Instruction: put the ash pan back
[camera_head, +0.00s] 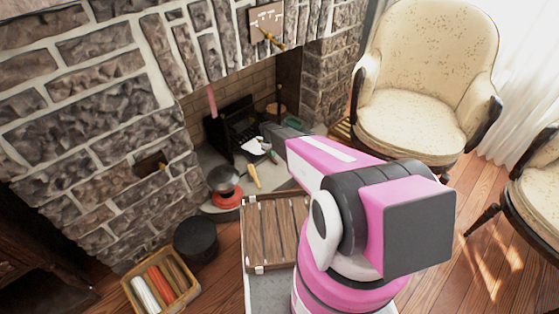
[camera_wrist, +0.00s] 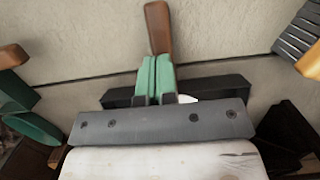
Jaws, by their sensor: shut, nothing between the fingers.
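My gripper (camera_wrist: 158,80) shows in the wrist view with its two green fingers together and nothing between them. A brown wooden handle-like piece (camera_wrist: 157,28) lies just beyond the fingertips; I cannot tell whether they touch. A dark bar (camera_wrist: 215,87) shows behind the fingers, but I cannot tell whether it is part of the ash pan. In the head view my pink arm reaches toward the fireplace, and its fingertips are hard to make out. A black grate (camera_head: 237,127) stands in the fireplace opening. I cannot identify the ash pan with certainty.
On the hearth (camera_head: 217,161) are a pan on a red base (camera_head: 224,187) and a yellow-handled tool (camera_head: 253,176). A black bucket (camera_head: 195,239), a box of rolls (camera_head: 160,286) and a slatted wooden piece (camera_head: 272,230) stand in front. A cream armchair (camera_head: 424,70) is at right.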

